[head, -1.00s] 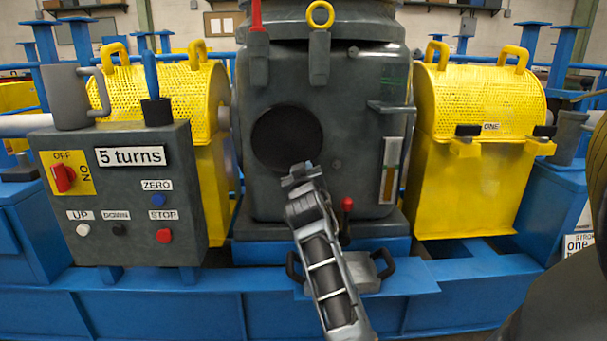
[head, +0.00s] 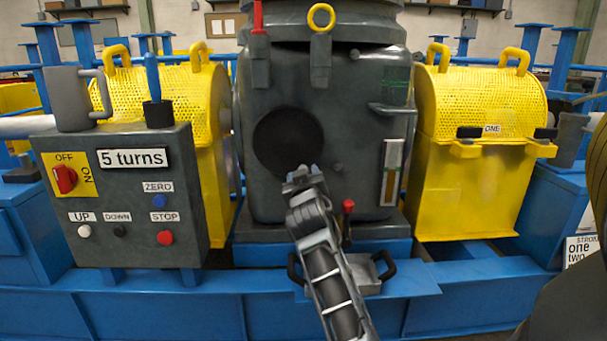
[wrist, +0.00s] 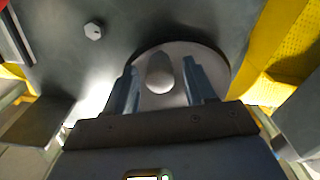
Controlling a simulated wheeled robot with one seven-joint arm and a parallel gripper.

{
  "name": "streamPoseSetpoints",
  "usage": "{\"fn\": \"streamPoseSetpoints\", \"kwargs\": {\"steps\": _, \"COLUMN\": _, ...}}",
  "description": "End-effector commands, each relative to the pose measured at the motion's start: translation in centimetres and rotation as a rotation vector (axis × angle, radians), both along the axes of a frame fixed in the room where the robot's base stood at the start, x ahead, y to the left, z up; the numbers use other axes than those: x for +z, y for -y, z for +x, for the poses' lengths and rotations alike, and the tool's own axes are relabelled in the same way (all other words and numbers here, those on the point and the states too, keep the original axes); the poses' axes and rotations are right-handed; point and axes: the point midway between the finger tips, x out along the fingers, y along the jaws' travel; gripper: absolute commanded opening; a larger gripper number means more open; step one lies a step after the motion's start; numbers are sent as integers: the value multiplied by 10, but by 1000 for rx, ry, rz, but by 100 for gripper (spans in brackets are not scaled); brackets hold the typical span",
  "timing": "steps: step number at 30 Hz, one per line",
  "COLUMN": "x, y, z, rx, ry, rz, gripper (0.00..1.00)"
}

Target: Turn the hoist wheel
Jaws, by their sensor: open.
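A dark round opening (head: 287,143) is in the front of the grey central housing (head: 350,110). In the wrist view a grey disc (wrist: 192,60) sits inside its rim, with a rounded knob (wrist: 160,75) standing out from it. I cannot tell whether this disc is the hoist wheel. My gripper (head: 303,175) is at the lower right edge of the opening in the head view. In the wrist view my gripper (wrist: 162,90) is open, one finger on each side of the knob, with a visible gap to each. Contact is not visible.
A control box (head: 125,195) at left reads "5 turns" and carries a red switch and buttons. Yellow guards (head: 478,150) flank the housing. A small red-topped lever (head: 348,207) and a black-handled tray (head: 365,275) are close beside my arm. A blue frame (head: 230,310) runs along the front.

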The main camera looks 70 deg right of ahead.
Motion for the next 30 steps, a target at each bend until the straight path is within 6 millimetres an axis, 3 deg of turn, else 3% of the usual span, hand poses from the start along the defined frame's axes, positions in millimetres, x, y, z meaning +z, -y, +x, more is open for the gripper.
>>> {"fn": "streamPoseSetpoints", "kwargs": {"steps": 6, "x": 0, "y": -34, "z": -13, "rx": 3, "ry": -4, "rz": 1, "gripper": 55}}
{"fn": "streamPoseSetpoints", "kwargs": {"steps": 12, "x": 0, "y": -51, "z": -21, "rx": 1, "ry": -1, "rz": 1, "gripper": 55}}
{"fn": "streamPoseSetpoints", "kwargs": {"steps": 30, "x": 0, "y": -54, "z": -22, "rx": 0, "ry": -1, "rz": 0, "gripper": 55}}
